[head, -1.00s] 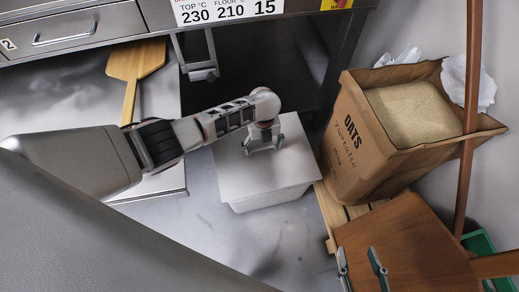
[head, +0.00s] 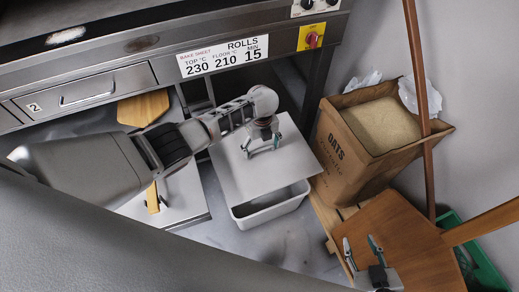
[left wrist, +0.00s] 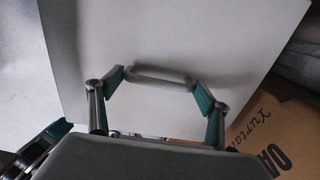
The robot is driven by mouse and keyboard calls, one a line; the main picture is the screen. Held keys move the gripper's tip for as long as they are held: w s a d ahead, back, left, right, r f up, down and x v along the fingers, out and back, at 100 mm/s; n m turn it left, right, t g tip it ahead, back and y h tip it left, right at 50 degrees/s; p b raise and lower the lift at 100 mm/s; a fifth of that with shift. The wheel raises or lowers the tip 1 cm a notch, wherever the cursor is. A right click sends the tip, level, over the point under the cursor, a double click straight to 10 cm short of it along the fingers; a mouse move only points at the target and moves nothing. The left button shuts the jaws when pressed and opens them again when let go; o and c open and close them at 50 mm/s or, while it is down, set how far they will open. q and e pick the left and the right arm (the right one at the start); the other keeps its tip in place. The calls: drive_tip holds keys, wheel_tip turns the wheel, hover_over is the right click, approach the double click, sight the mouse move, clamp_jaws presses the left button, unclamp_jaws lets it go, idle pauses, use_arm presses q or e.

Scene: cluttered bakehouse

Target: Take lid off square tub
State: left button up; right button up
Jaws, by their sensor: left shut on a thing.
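The square tub (head: 268,208) is pale grey and stands on the floor; its near wall and part of its dark open inside show. Its flat grey lid (head: 240,178) is above it, shifted towards the back and apart from the near rim. My left gripper (head: 262,143) is shut on the lid's handle. In the left wrist view the fingers (left wrist: 153,84) meet the ends of the bar handle (left wrist: 160,80), with the lid (left wrist: 180,30) spread beneath. My right gripper (head: 362,247) is open and empty above a brown wooden board (head: 420,245), at lower right.
An oven front (head: 110,75) with a drawer runs along the back. A wooden peel (head: 143,108) lies at the left, partly behind my arm. An open oats sack (head: 350,165) stands on a pallet (head: 325,212) right of the tub. A green crate (head: 485,265) is at far right.

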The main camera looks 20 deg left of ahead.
use_arm(q)
drive_tip(key=shift+w+r, duration=0.1)
drive_tip(key=shift+r, duration=0.25)
use_arm(e)
drive_tip(key=shift+w+r, duration=0.1)
drive_tip(key=shift+r, duration=0.1)
use_arm(q)
drive_tip(key=shift+r+p, duration=0.95)
drive_tip(key=shift+r, duration=0.35)
use_arm(e)
drive_tip(key=r, duration=0.1)
drive_tip(key=w+r, duration=0.1)
drive_tip(key=r, duration=0.1)
drive_tip(key=shift+w, duration=0.1)
use_arm(q)
drive_tip(key=shift+f, duration=0.1)
use_arm(e)
drive_tip(key=shift+f, duration=0.1)
